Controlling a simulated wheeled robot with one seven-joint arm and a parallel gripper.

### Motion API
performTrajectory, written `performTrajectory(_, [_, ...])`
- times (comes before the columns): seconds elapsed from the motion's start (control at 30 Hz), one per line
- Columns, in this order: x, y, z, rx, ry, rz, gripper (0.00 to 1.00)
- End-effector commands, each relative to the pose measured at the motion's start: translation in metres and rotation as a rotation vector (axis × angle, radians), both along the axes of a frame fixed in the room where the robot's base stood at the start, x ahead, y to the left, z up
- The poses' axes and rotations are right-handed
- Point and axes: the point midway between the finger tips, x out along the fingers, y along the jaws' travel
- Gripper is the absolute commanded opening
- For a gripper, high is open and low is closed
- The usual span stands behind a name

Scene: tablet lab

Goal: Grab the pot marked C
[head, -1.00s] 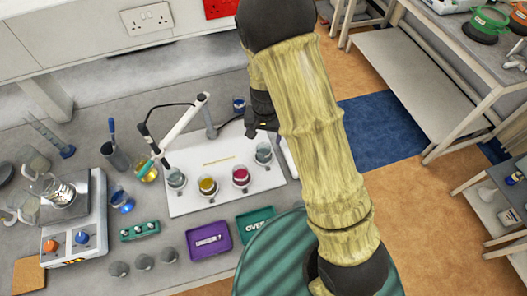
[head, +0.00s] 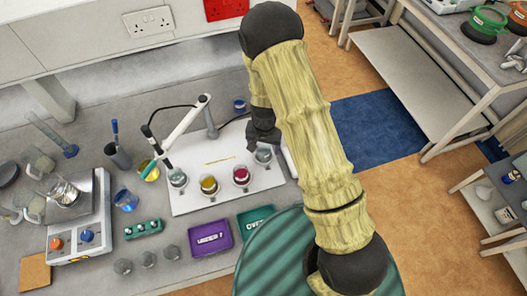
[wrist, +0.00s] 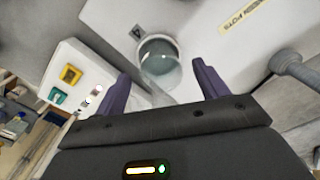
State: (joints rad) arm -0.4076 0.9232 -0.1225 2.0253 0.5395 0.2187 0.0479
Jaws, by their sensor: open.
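Several small glass pots stand in a row on a white board (head: 200,152) in the head view: a grey-clear pot (head: 177,178) at the left, a yellow one (head: 209,185), a red one (head: 241,176) and a grey-teal pot (head: 263,155) at the right. My gripper (head: 263,140) is open just above the right pot and partly covers it. In the wrist view my gripper (wrist: 160,72) has its two purple fingers apart, with one grey-teal pot (wrist: 158,58) ahead between them. A small tag (wrist: 137,32) lies beside that pot; I cannot read its letter surely.
A purple tray (head: 210,238) and a green tray (head: 254,220) lie in front of the board.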

Motion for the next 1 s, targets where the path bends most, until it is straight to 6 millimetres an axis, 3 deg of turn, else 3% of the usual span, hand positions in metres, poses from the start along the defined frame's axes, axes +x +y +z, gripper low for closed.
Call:
performTrajectory(0.33, [0.002,0.000,-0.031,0.000,0.001,-0.002,0.73])
performTrajectory(0.9, [0.002,0.000,-0.033,0.000,-0.001,-0.001,0.73])
performTrajectory(1.0, [0.002,0.000,-0.033,0.000,-0.001,-0.001,0.53])
